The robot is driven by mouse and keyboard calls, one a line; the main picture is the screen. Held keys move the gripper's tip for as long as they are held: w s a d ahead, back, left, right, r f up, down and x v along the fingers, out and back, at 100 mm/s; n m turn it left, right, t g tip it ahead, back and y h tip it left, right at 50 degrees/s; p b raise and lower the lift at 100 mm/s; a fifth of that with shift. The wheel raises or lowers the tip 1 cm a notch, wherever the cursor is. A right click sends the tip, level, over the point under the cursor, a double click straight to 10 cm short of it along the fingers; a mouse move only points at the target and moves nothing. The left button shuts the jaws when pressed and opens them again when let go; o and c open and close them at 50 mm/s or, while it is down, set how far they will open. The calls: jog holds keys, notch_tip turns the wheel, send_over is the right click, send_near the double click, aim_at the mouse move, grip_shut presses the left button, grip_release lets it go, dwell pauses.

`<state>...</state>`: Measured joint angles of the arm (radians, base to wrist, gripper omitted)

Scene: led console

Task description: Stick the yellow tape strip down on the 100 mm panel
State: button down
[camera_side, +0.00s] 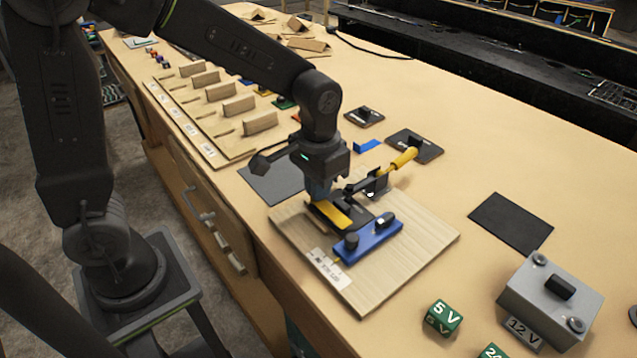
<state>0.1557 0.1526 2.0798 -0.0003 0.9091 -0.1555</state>
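The yellow tape strip (333,214) lies at a slant on or just above a dark piece on the light wooden panel (420,236). The panel has a white label (328,268) at its front left edge, too small to read surely. My gripper (318,197) points down at the strip's far left end, over the panel. Its fingertips are close to or touching the strip. Their gap is hidden from this side, so I cannot tell whether they hold it.
A blue bar with black knobs (368,238) sits on the panel in front of the strip. A yellow-handled clamp (400,162) stands behind. A grey box (552,297) and green cubes (442,318) are at right. Dark mats (512,222) lie nearby; the right table top is mostly clear.

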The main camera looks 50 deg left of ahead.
jog(key=shift+f, duration=0.8)
dwell(1.5)
jog(key=c, duration=1.2)
grip_release()
jog(key=shift+c, duration=0.2)
notch_tip(320, 180, up, 13)
jog(key=s+a+t, duration=0.5)
jog(key=s, duration=0.8)
jog(key=shift+a+f+t, duration=0.2)
jog(key=shift+f+t, duration=0.1)
jog(key=shift+f, duration=0.1)
